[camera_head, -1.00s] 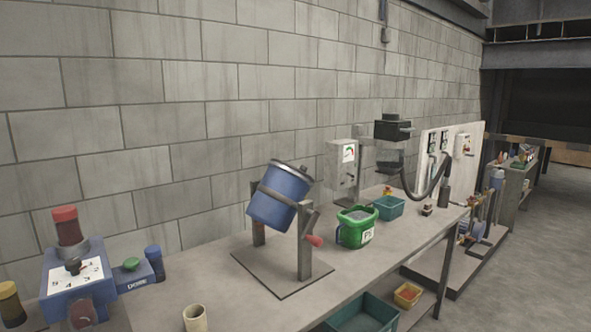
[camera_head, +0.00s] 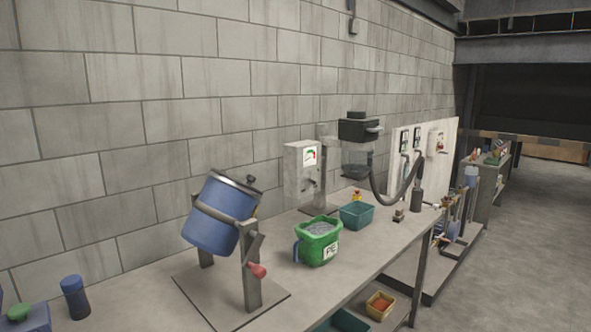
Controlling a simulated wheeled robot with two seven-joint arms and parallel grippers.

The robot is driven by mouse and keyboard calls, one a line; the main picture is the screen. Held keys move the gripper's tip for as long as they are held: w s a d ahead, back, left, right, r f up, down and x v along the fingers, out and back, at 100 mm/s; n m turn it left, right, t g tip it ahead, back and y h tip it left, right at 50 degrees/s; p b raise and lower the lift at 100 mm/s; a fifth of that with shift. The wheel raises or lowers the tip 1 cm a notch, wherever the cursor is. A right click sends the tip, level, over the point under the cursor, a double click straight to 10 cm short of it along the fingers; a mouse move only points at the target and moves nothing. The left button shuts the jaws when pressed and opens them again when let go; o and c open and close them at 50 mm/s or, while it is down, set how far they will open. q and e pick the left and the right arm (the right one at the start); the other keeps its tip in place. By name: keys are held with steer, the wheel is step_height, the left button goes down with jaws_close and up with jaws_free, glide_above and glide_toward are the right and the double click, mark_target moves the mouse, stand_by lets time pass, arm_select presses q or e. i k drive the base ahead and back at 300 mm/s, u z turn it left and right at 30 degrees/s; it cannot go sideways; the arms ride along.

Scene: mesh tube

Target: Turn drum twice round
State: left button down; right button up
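The blue drum (camera_head: 215,222) hangs tilted in a grey stand on the workbench, its lidded top leaning to the right. A crank with a red handle (camera_head: 257,271) is on the stand's right side, with the handle at the low end. The stand's base plate (camera_head: 190,289) lies flat on the bench. Neither of my grippers shows in the head view, and nothing touches the drum or the handle.
A green bucket (camera_head: 318,243) of grey granules stands right of the drum, with a teal bin (camera_head: 357,216) behind it. A dial box (camera_head: 302,168) and black-topped machine (camera_head: 357,130) stand behind. A blue-capped bottle (camera_head: 75,297) is at left. Open floor (camera_head: 505,240) lies right.

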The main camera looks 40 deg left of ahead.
mark_target(212, 227)
steer(key=u, duration=0.15)
steer(key=i, duration=0.7)
steer(key=u, duration=0.55)
